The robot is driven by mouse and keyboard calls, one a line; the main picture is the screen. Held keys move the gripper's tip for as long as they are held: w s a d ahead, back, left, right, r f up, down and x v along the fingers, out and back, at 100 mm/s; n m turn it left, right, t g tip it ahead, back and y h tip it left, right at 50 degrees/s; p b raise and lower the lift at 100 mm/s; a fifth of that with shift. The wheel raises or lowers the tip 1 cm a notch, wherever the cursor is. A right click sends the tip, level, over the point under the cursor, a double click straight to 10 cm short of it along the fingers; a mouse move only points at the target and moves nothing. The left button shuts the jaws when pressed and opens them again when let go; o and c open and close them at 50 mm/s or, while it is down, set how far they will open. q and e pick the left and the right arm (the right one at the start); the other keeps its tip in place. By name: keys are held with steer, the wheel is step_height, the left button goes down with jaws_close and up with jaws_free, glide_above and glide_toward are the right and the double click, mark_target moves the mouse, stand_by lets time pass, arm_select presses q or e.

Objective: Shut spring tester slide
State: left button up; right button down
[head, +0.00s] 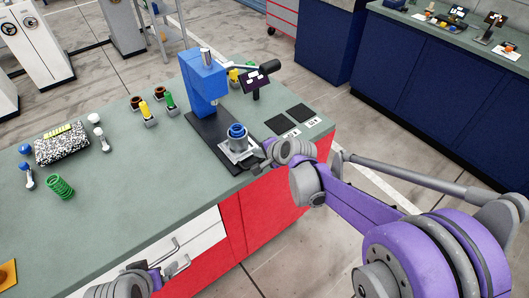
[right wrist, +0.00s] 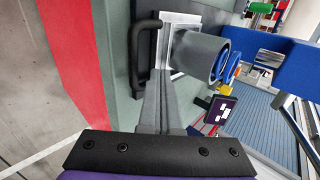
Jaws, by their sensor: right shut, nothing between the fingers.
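The blue spring tester (head: 207,84) stands on a dark base plate (head: 205,135) near the bench's front edge. Its silver slide (head: 240,153) is at the front end of the base, out in front of the blue column, and carries a grey cup with a blue spring (head: 237,133). In the right wrist view the slide (right wrist: 180,20), grey cup (right wrist: 200,56) and black handle (right wrist: 140,50) are close. My right gripper (head: 258,160) is shut and empty at the slide's front, its fingers (right wrist: 163,80) beside the handle; contact is unclear. My left gripper (head: 155,274) is low at the front; its jaws are unclear.
Green and yellow springs (head: 145,110), a speckled box (head: 62,145) and a loose green spring (head: 60,187) are on the left of the bench. A small display (head: 255,84) and dark square pads (head: 280,124) are right of the tester. The front middle bench top is clear.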

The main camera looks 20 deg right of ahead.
steer(key=shift+x, duration=1)
steer(key=w+a, duration=0.1)
steer(key=w, duration=0.3)
steer(key=w+a, duration=0.2)
steer(key=w, duration=0.3)
steer(key=w+a, duration=0.2)
steer(key=w, duration=0.2)
steer(key=shift+w+r+b, duration=0.1)
steer(key=shift+w+b, duration=0.2)
steer(key=shift+w, duration=0.05)
arm_select(q)
steer(key=shift+s+f, duration=0.4)
steer(key=shift+f, duration=0.05)
arm_select(e)
steer(key=shift+r, duration=0.15)
